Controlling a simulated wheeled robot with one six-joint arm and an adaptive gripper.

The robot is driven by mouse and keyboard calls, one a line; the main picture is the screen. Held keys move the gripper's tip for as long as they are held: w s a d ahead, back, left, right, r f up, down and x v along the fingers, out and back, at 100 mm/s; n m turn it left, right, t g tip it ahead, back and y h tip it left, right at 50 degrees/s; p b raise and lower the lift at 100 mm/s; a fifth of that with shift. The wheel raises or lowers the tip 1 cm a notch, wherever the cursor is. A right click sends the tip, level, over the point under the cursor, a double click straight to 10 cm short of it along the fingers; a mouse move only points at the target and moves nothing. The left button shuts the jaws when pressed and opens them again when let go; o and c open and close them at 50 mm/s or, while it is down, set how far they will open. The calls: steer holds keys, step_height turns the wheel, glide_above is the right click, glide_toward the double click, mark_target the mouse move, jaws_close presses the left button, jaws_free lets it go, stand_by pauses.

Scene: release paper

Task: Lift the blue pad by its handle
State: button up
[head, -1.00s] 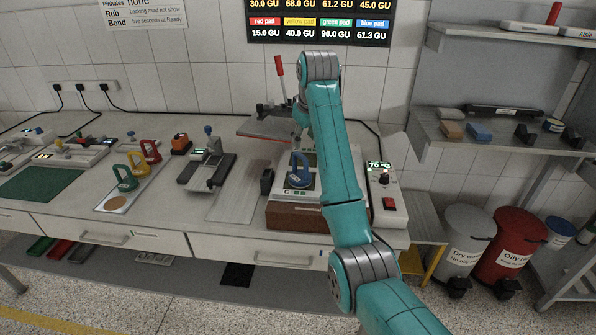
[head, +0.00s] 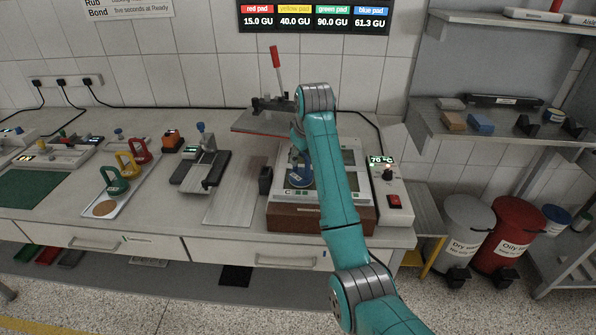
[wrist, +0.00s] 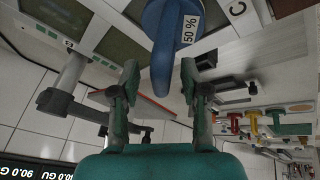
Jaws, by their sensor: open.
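The blue pad (head: 300,178) sits on the flat instrument on a brown base, with its loop handle standing up. In the wrist view the blue handle (wrist: 163,50), next to a "50 %" label, reaches down between the two teal fingers. My gripper (wrist: 159,70) is open, with one finger on each side of the handle and a visible gap on both sides. In the head view my gripper (head: 298,145) is just above the pad, partly hidden by my arm.
A press with a red lever (head: 275,57) stands behind. A hot plate controller (head: 391,190) reading 70 °C is to the right. Green, yellow and red pads (head: 115,181) stand on a tray at left. A dark block (head: 265,180) is left of the instrument.

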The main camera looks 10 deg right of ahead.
jaws_close()
steer(key=shift+r, duration=0.3)
